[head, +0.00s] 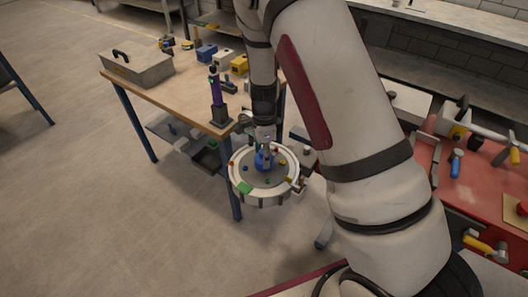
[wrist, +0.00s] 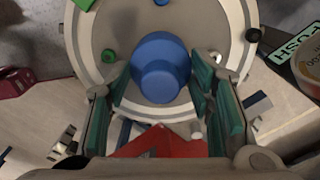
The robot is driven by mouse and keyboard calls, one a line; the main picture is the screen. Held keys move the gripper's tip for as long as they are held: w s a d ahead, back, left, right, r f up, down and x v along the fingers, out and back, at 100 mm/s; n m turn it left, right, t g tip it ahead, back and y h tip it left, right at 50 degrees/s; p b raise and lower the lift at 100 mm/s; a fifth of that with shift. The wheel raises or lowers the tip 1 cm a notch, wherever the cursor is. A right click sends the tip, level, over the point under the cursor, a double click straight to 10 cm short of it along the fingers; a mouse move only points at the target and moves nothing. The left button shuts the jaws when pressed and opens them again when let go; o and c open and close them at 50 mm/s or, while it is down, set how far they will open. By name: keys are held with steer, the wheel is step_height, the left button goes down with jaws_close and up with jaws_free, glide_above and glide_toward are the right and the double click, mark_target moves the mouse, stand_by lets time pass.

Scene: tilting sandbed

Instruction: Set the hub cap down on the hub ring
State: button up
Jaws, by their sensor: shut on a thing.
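The blue hub cap (wrist: 160,66) is a round, stepped piece between the two green-padded fingers of my gripper (wrist: 161,80) in the wrist view. My gripper is shut on it. In the head view the blue cap (head: 262,161) shows below my gripper (head: 265,146), over the middle of the round grey bed (head: 266,181) with its pale rim. I cannot tell whether the cap touches anything beneath it. I cannot make out the hub ring; the cap and fingers cover the middle of the bed.
Small coloured pieces sit around the rim, among them a green block (head: 244,187). A wooden table (head: 180,97) stands behind, with a dark stand holding a purple-topped upright (head: 216,88) near its corner. A red-topped bench (head: 424,150) with tools is at the right. Open floor lies left.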

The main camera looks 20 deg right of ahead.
steer(key=shift+f, duration=0.55)
steer(key=o, duration=1.1)
steer(key=shift+o, duration=0.4)
steer(key=o, duration=0.4)
steer(key=shift+r+p, duration=1.55)
steer(key=shift+r, duration=2.5)
